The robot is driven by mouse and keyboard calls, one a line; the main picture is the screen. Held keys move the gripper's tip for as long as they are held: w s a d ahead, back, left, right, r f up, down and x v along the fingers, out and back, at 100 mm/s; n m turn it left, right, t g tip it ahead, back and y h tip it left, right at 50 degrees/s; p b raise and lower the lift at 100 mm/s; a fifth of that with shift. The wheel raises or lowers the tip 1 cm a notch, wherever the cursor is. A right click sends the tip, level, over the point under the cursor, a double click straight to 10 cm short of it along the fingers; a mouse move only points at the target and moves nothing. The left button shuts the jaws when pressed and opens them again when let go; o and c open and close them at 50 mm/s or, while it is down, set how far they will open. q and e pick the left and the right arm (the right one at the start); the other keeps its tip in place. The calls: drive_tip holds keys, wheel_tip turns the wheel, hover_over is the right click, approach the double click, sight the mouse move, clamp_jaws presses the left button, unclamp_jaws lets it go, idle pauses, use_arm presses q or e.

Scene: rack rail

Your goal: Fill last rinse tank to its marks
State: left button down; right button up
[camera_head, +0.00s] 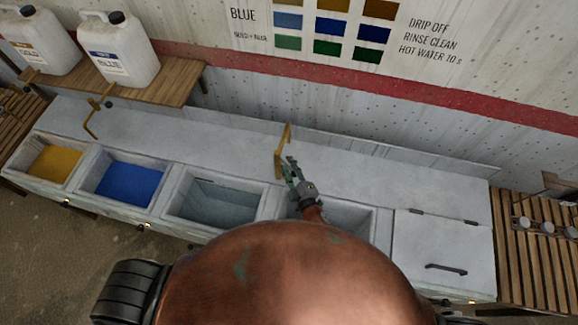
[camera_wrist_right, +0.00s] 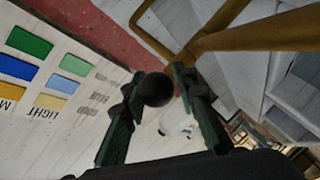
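The last open tank (camera_head: 384,228) is in the middle right of the head view, largely hidden by my arm; its level and marks cannot be read. A brass tap (camera_head: 279,165) stands behind the tanks and shows large in the wrist view (camera_wrist_right: 262,30). My right gripper (camera_head: 289,168) is beside the tap, above the back of the tanks. In the wrist view its two fingers (camera_wrist_right: 158,78) are apart, with a black ball knob (camera_wrist_right: 155,89) between or just beyond the tips. I cannot tell whether they touch it. My left gripper is not in view.
Yellow (camera_head: 54,163), blue (camera_head: 130,183) and grey-blue (camera_head: 215,203) tanks lie left of the last one. A lidded section (camera_head: 440,245) is to its right. White jugs (camera_head: 122,50) stand on a wooden shelf (camera_head: 180,75). A slatted rack (camera_head: 535,260) is far right.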

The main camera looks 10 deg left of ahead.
drive_tip(key=v, duration=1.2)
